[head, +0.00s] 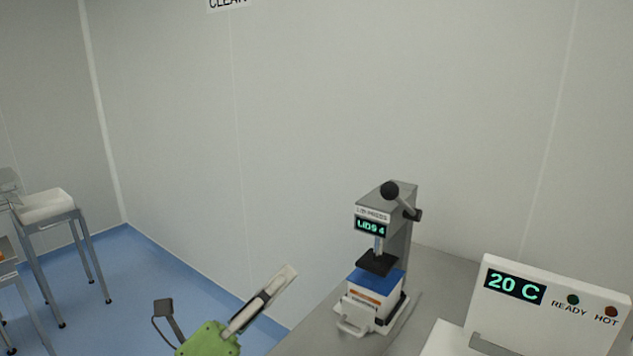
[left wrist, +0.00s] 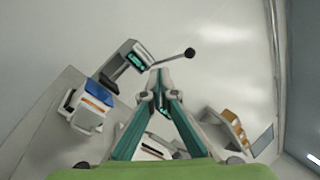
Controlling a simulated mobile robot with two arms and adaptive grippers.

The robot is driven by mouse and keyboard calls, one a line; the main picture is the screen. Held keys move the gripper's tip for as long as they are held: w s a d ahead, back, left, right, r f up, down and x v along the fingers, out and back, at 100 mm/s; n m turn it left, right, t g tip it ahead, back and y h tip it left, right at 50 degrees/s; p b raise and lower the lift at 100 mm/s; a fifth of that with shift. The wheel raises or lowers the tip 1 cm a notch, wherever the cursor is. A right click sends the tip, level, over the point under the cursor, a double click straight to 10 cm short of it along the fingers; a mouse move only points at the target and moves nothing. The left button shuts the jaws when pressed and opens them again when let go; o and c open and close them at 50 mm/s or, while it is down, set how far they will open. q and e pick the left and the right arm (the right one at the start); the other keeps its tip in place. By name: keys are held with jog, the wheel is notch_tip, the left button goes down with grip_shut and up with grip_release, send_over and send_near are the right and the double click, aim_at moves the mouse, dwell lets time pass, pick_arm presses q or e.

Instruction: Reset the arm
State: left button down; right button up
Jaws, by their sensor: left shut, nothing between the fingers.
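My left gripper (head: 284,278) has a green body and pale fingers, and it is raised at the bottom of the head view, left of the grey bench. In the left wrist view its green-edged fingers (left wrist: 158,82) meet at the tips, shut and empty. It touches nothing that I can see. My right gripper is not in view.
A grey lid press (head: 404,236) reading "LIDS 4" stands on the bench (head: 310,332). A white box with a blue top (head: 375,284) sits under its ram. A white unit reading "20 C" (head: 551,316) stands right. A stand (head: 52,208) is far left.

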pick_arm(q)
jog(key=w+a+f+n+t+y, duration=0.1)
jog(key=a+f+n+t+y, duration=0.15)
jog(key=a+n+y, duration=0.55)
jog(key=w+a+f+n+t+y, duration=0.1)
jog(key=a+f+n+t+y, duration=0.25)
jog(key=n, duration=0.65)
jog(key=s+a+f+n+g+y, duration=0.2)
jog(key=a+f+n+g+y, duration=0.25)
jog(key=f, duration=0.35)
jog(key=s+a+f+n+g+y, duration=0.3)
jog(key=a+f+n, duration=0.15)
jog(key=f, duration=0.25)
jog(key=s+d+f+n+g+h, duration=0.25)
jog(key=s+f+g, duration=0.25)
jog(key=s+f, duration=0.5)
jog(key=s+d+f+n+g+h, duration=0.1)
jog(key=s+d+f+n+g, duration=0.2)
jog(key=s+f+g, duration=0.65)
jog(key=s+f+t, duration=0.1)
jog(key=s+f, duration=0.1)
jog(key=f, duration=1)
jog(key=s+f+t, duration=0.1)
jog(key=s+f, duration=0.2)
jog(key=f, duration=1)
jog(key=s+a+f+g, duration=0.1)
jog(key=s+a+f, duration=0.2)
jog(key=s+f, duration=1.2)
jog(key=shift+s+m, duration=0.45)
jog(key=shift+s, duration=0.4)
